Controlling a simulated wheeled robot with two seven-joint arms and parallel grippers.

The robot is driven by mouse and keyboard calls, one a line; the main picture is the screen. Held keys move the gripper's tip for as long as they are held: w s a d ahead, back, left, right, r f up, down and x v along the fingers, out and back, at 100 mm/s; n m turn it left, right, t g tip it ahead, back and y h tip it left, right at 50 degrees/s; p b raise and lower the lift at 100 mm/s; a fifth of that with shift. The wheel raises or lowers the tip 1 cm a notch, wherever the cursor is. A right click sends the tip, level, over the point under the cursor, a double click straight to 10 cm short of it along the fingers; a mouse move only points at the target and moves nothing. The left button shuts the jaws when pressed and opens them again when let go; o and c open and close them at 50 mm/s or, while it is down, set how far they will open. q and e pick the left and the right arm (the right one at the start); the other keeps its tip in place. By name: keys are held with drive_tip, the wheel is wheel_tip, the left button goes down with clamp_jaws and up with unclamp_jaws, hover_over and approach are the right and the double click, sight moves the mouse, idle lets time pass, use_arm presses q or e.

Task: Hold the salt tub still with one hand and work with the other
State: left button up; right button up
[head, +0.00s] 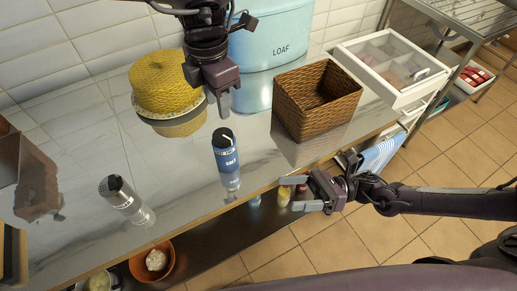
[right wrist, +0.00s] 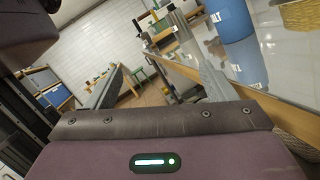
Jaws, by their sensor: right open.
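The salt tub (head: 228,162), blue with a black lid and "SALT" lettering, stands upright near the counter's front edge. Part of it also shows at the top right of the right wrist view (right wrist: 233,22). My left gripper (head: 209,98) hangs above the counter, behind the tub and apart from it. Its fingers look spread, with nothing between them. My right gripper (head: 299,193) is open and empty in front of the counter edge, to the right of the tub and apart from it. Its spread fingers show in the right wrist view (right wrist: 157,82).
A grey-topped shaker (head: 123,196) stands left on the glossy counter (head: 180,180). An orange pot (head: 152,262) sits below.

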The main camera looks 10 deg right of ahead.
drive_tip(key=w+a+r+n+g+y, duration=0.1)
drive_tip(key=w+a+r+n+g, duration=0.15)
drive_tip(key=r, duration=0.35)
drive_tip(key=w+a+r+n+g+y, duration=0.1)
drive_tip(key=w+r+n, duration=0.1)
drive_tip(key=r+n, duration=0.3)
drive_tip(key=w+a+r+n+g+y, duration=0.1)
drive_tip(key=w+a+r+n+g, duration=0.15)
drive_tip(key=r, duration=0.45)
drive_tip(key=w+f+m+t+h, duration=0.25)
drive_tip(key=f+m+t, duration=0.2)
drive_tip(key=f, duration=0.25)
drive_tip(key=m+t+h, duration=0.1)
drive_tip(key=t+h, duration=0.2)
approach(227, 152)
drive_tip(key=w+a+f, duration=0.1)
drive_tip(key=f, duration=0.1)
drive_tip(key=w+a+f, duration=0.1)
drive_tip(key=w, duration=0.1)
drive_tip(key=shift+w+a+f, duration=0.1)
drive_tip(key=shift+a+f, duration=0.1)
drive_tip(key=shift+f, duration=0.15)
drive_tip(key=shift+a+f, duration=0.25)
drive_tip(key=shift+a, duration=0.05)
drive_tip(key=shift+w+a, duration=0.15)
drive_tip(key=shift+a, duration=1.05)
drive_tip(key=shift+w+a, duration=0.2)
drive_tip(key=shift+a, duration=0.95)
drive_tip(key=shift+w+a, duration=0.15)
drive_tip(key=shift+a, duration=1.05)
